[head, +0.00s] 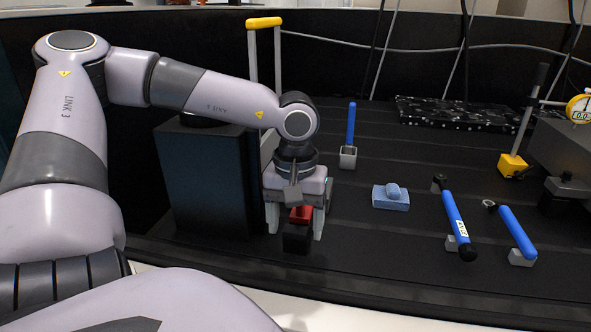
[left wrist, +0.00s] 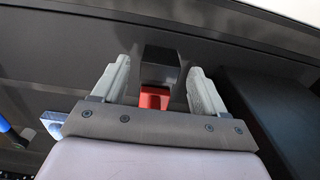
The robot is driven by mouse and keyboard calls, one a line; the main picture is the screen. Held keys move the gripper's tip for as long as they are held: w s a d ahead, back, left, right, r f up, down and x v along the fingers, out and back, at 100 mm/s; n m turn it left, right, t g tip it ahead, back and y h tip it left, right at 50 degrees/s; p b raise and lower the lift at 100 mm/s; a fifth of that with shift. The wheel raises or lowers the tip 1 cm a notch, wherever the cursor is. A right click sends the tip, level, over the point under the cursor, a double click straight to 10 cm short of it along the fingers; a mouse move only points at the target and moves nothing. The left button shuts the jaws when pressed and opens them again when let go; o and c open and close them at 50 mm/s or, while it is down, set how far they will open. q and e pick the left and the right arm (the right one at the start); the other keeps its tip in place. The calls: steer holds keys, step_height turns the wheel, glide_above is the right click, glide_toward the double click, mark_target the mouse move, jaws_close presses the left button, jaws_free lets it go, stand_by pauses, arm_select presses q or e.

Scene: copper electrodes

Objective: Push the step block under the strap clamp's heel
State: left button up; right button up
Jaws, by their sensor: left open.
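My left gripper (head: 297,232) points down at the table's near edge, its two pale fingers apart. Between the fingers stands a dark block (head: 296,240) with a red part (head: 301,213) at its top. In the left wrist view the dark block (left wrist: 160,62) and the red part (left wrist: 154,98) lie between the open fingers (left wrist: 158,88), with a visible gap at each side. I cannot tell whether this is the step block or part of the clamp. No strap clamp or heel can be made out clearly. My right gripper is not in view.
A large dark box (head: 205,180) stands left of my gripper. To the right are a light blue block (head: 391,202), blue-handled tools (head: 456,218), a yellow stand base (head: 512,165) and a dial gauge (head: 581,108). Dark table is free between gripper and light blue block.

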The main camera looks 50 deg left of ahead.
mark_target(296, 230)
arm_select(q)
steer(key=shift+r+p, duration=1.85)
steer(key=shift+r, duration=1.2)
step_height(296, 230, up, 7)
steer(key=shift+r, duration=0.1)
